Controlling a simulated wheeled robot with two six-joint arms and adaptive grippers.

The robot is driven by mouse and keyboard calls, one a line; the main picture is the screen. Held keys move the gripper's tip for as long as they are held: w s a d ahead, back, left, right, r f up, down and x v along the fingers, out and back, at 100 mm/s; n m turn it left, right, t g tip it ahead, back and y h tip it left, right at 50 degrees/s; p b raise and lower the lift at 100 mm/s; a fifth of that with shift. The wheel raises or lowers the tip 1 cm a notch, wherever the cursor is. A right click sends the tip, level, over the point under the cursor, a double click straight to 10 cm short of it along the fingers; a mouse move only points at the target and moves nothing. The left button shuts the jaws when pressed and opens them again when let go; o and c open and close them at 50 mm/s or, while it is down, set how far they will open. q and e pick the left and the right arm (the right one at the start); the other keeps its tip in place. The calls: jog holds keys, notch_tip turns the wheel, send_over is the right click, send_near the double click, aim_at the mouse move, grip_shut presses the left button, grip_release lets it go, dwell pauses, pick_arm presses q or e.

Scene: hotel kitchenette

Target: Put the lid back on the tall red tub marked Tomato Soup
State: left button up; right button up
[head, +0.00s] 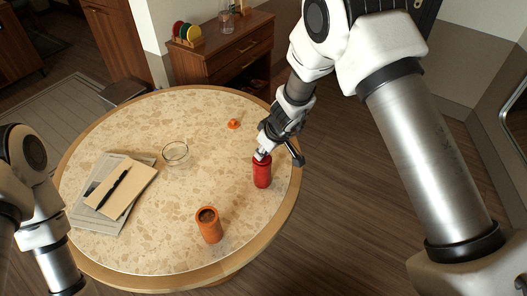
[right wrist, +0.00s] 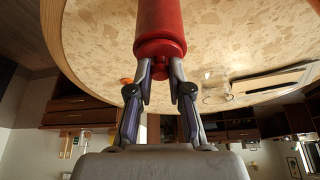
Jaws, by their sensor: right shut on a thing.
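The tall red tub (head: 262,174) stands upright near the right side of the round table; no readable marking shows on it. Its red lid (right wrist: 160,48) is at the tub's mouth, lined up with it, with a small knob (right wrist: 159,72) on top. I cannot tell whether the lid is fully seated. My right gripper (head: 263,152) is directly above the tub, its fingers (right wrist: 160,75) shut on the lid's knob. The tub's top is partly hidden by the fingers in the head view. Of my left arm only links show at the left; its gripper is out of view.
An open orange tub (head: 209,226) stands at the table's front. An orange lid (head: 234,124) lies towards the back. A glass bowl (head: 176,154) and a notebook with a pen (head: 121,190) are on the left. The table's middle (head: 205,180) is clear.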

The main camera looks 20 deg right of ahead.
jog(key=b, duration=0.2)
jog(key=shift+f+b, duration=0.15)
jog(key=shift+b, duration=0.15)
dwell(2.0)
dwell(0.3)
jog(key=o, duration=0.8)
jog(key=shift+o, duration=0.5)
jog(key=o, duration=0.4)
jog(key=shift+r+p, duration=2.45)
jog(key=shift+r, duration=1.1)
